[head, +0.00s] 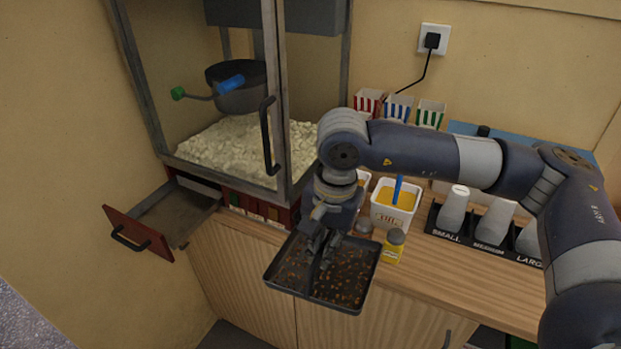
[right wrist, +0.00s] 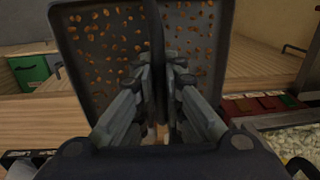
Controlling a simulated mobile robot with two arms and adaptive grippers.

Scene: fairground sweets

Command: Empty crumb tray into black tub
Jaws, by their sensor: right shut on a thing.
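The crumb tray (head: 272,283) is a dark shallow tray scattered with orange-brown crumbs, held in front of the wooden counter's edge. My right gripper (head: 322,250) reaches down over the tray and is shut on it. In the right wrist view the gripper (right wrist: 160,95) is closed around a dark upright part at the middle of the tray (right wrist: 64,30), and crumbs lie on both sides. The exact grip is partly hidden by the fingers. I cannot make out a black tub in either view. My left gripper is out of view.
A popcorn cabinet (head: 281,90) stands at the back left, with a red-fronted drawer (head: 140,234) pulled out below it. A white tub (head: 384,214), a yellow-labelled shaker (head: 394,248) and a cup holder (head: 446,236) crowd the counter near my arm.

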